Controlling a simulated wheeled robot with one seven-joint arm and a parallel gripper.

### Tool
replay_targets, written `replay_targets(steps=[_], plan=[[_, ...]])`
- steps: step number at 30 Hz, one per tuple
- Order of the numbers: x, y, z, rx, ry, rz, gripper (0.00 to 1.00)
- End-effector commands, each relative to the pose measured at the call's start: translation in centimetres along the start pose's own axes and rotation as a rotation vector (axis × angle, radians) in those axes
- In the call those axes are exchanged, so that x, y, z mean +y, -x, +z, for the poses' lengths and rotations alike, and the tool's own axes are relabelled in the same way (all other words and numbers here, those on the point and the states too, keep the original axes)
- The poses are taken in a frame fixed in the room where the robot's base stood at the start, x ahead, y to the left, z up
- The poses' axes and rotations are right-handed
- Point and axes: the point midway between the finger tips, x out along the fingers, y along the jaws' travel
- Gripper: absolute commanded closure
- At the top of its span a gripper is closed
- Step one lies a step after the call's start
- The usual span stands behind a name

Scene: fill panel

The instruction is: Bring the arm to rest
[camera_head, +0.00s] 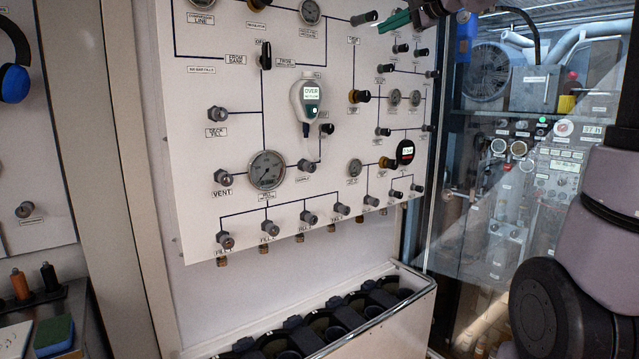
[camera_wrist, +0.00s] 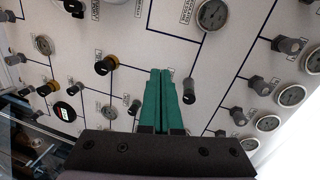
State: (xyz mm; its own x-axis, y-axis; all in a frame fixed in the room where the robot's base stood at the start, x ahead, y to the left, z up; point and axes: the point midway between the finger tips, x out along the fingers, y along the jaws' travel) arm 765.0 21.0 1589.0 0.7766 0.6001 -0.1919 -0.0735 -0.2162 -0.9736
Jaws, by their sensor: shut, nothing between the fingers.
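My gripper (camera_head: 393,22) shows at the top of the head view, its green fingers pointing left in front of the upper right of the white fill panel (camera_head: 225,120). In the wrist view my gripper (camera_wrist: 160,75) has its two green fingers side by side, shut with nothing between them. The fingers point at the panel, which fills most of that view. A dark knob (camera_wrist: 189,91) appears just right of the fingertips. I cannot tell from the pictures whether the fingers touch the panel. Most of my forearm is out of the head view.
The panel carries several knobs, gauges such as the large one (camera_head: 267,170), and a handheld meter (camera_head: 310,104). A white trough (camera_head: 415,300) with black round holders stands below. A glass-fronted cabinet (camera_head: 480,200) is at right. A bench (camera_head: 50,310) is at lower left.

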Motion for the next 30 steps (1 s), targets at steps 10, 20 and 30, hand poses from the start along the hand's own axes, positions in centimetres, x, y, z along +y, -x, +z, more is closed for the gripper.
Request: replay_targets(steps=[10,20,30], plan=[[18.5,14.1,12.7,-0.076,0.356,0.528,1.00],[29.0,22.3,15.7,-0.089,0.544,0.790,1.00],[29.5,22.6,15.7,-0.089,0.553,0.804,1.00]])
